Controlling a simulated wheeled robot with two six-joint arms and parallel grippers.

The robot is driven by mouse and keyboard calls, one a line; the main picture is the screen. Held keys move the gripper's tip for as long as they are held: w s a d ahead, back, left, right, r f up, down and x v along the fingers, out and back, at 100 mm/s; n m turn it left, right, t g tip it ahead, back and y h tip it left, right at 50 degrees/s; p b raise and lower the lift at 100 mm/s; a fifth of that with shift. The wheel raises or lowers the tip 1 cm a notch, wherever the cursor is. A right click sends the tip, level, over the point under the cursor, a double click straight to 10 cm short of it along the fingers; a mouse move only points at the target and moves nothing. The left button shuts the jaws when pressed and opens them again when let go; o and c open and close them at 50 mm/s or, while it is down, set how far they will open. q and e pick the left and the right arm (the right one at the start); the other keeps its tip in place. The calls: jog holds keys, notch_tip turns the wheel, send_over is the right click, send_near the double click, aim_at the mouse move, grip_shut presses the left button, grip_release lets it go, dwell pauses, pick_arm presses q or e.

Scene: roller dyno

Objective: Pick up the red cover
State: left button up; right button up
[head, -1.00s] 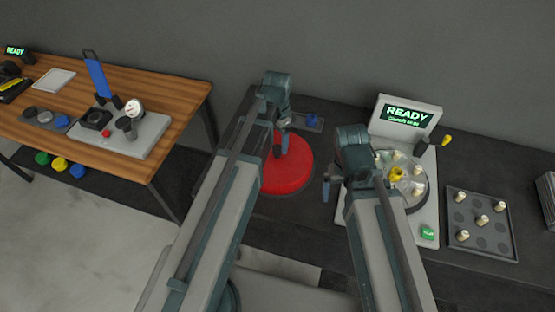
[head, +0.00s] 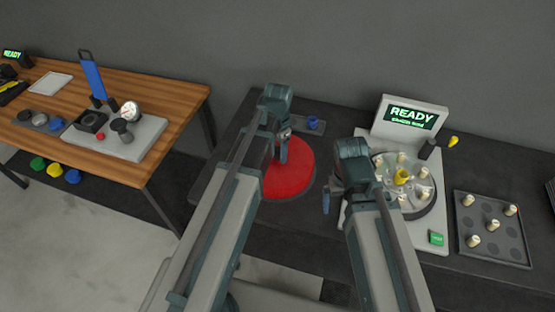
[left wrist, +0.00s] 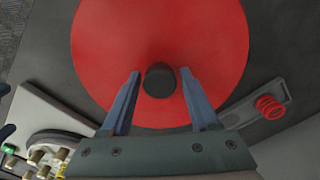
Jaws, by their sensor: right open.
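The red cover (head: 294,180) is a round red disc lying flat on the dark bench, partly hidden behind my left arm in the head view. In the left wrist view the red cover (left wrist: 160,40) fills the upper middle, with a dark round knob (left wrist: 160,80) on it. My left gripper (head: 283,155) is over the cover. In the left wrist view its fingers (left wrist: 158,78) are open, one on each side of the knob, with gaps showing. Whether they are level with the knob is unclear. My right gripper (head: 333,203) is open and empty, right of the cover.
A machine with a READY screen (head: 410,115) and a round plate of pegs stands right of the cover. A peg tray (head: 487,248) is further right. A wooden table (head: 165,100) stands at left.

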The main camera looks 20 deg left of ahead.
pick_arm(q)
grip_shut()
jog(key=shift+r, duration=0.1)
pick_arm(e)
jog(key=shift+r, duration=0.15)
